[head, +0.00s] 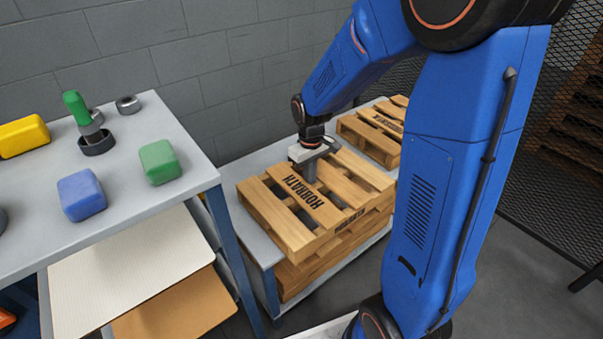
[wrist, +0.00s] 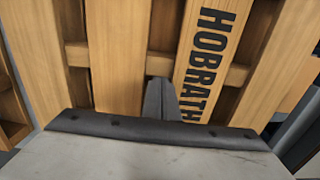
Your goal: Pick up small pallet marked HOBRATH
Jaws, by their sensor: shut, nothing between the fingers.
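My gripper (head: 309,175) is over the pallet's top, beside the lettered slat. In the wrist view its fingers (wrist: 161,100) are together and point down at a gap by that slat, with nothing between them. Whether the tips touch the pallet or sit in the gap, I cannot tell.
A second pallet stack (head: 372,137) stands behind on the same low table (head: 247,233). A higher grey workbench (head: 125,190) at left bears a yellow block (head: 24,136), a blue block (head: 81,194), a green block (head: 159,161) and a green-handled tool (head: 77,107). A mesh fence is at right.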

